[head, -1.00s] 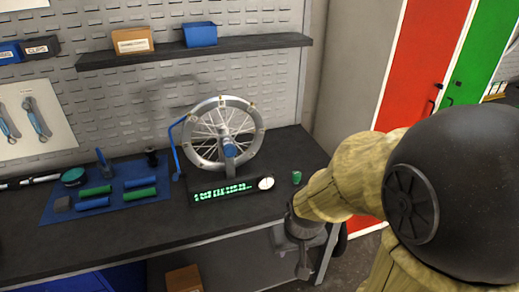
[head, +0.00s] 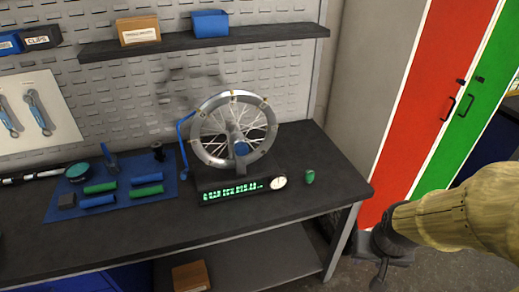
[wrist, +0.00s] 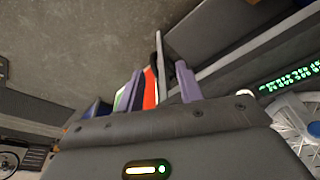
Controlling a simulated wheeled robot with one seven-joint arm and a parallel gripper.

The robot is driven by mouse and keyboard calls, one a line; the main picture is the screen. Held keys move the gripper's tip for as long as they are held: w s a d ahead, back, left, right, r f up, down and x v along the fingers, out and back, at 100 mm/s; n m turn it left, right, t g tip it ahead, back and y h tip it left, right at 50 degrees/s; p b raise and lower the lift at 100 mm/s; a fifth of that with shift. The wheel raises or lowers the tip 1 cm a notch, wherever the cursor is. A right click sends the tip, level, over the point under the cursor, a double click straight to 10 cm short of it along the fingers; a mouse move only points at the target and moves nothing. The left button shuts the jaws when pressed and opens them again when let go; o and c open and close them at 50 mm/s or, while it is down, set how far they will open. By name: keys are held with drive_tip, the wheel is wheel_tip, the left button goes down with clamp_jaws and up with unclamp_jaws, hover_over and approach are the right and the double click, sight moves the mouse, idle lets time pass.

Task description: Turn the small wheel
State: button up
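The small spoked wheel (head: 209,154) with a silver rim stands upright in a stand on the dark workbench, with a blue hub (head: 242,149). Under it is a dark base with a green lit display (head: 232,191) and a white dial (head: 278,182). In the wrist view the wheel's spokes (wrist: 298,122) and the display (wrist: 290,78) show at the right edge, partly cut off. My gripper (head: 380,278) is to the right of the bench, apart from the wheel. In the wrist view its two fingers (wrist: 159,88) stand apart with nothing between them.
A small green object (head: 309,176) stands on the bench (head: 335,187) right of the dial. A blue mat (head: 120,208) with several tools lies left of the wheel. A shelf (head: 215,42) is above. Red (head: 428,110) and green (head: 468,120) lockers stand at the right.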

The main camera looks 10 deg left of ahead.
drive_tip(key=shift+d, duration=0.1)
drive_tip(key=o, duration=0.3)
drive_tip(key=shift+o, duration=1.4)
drive_tip(key=shift+w+a+f, duration=0.2)
drive_tip(key=shift+w+a, duration=0.05)
drive_tip(key=shift+w, duration=0.1)
drive_tip(key=w+a+f+n+t+y+b, duration=0.3)
drive_tip(key=w+a+t+b, duration=0.35)
drive_tip(key=w+a, duration=0.65)
drive_tip(key=a+r+t+y+b, duration=0.2)
drive_tip(key=a+t+y, duration=0.1)
drive_tip(key=a, duration=0.4)
drive_tip(key=a+r+n+t+y+b, duration=0.1)
drive_tip(key=a+r+t+y+b, duration=0.1)
drive_tip(key=a, duration=0.6)
drive_tip(key=shift+s+a+r+t+y, duration=0.25)
drive_tip(key=shift+s+r+t+y, duration=0.2)
drive_tip(key=shift+t+y, duration=0.2)
